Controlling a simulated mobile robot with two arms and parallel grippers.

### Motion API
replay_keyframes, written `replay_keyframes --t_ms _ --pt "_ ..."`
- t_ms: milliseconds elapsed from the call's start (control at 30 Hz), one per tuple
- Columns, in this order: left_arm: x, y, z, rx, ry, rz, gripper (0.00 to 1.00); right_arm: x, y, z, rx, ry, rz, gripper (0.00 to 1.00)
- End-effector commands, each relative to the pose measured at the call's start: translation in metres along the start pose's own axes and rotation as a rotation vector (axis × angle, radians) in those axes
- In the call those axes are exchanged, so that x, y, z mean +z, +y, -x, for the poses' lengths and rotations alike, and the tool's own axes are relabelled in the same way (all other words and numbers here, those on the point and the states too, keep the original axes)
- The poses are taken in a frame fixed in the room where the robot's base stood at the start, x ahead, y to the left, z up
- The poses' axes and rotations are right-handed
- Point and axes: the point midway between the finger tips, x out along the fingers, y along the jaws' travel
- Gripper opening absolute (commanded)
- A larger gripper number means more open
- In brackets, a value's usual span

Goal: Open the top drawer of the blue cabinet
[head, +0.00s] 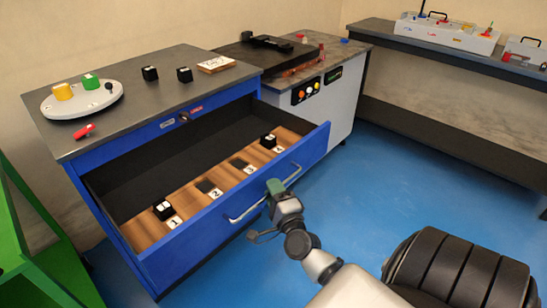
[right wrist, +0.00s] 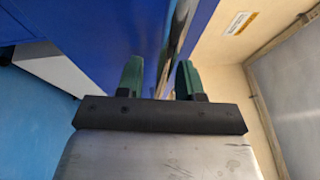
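The blue cabinet (head: 185,137) stands at the left, and its top drawer (head: 235,205) is pulled well out, with its inside showing. The drawer has a metal bar handle (head: 247,208) on its front. My right gripper (head: 275,187) is at the right end of this handle. In the right wrist view, the green fingers of my right gripper (right wrist: 160,78) stand apart. The handle bar (right wrist: 180,32) runs in the gap between them, nearer the right finger; I cannot tell whether it touches. My left gripper is not in view.
The drawer holds a wooden insert with numbered places and black blocks (head: 163,210). A round grey tray (head: 82,100) and small black cubes lie on the cabinet top. A green frame (head: 20,240) stands at the left, a grey bench (head: 460,60) at the back right. Blue floor is clear in front.

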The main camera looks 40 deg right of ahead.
Motion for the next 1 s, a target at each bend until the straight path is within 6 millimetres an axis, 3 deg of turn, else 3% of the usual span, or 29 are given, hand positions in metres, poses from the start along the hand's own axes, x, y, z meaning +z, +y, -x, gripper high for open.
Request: replay_keyframes --t_ms 267,400,700,1000 --pt "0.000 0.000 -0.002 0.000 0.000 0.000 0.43 0.000 0.001 0.011 0.001 0.000 0.001 0.37" --pt "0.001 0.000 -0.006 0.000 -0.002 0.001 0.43 0.000 0.002 0.037 0.003 0.000 0.000 0.37" --pt "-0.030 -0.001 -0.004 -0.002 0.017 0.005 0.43 0.000 0.002 0.093 0.002 -0.001 0.001 0.37" --pt "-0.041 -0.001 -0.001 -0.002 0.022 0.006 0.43 0.000 0.000 0.108 -0.001 0.000 0.000 0.37"
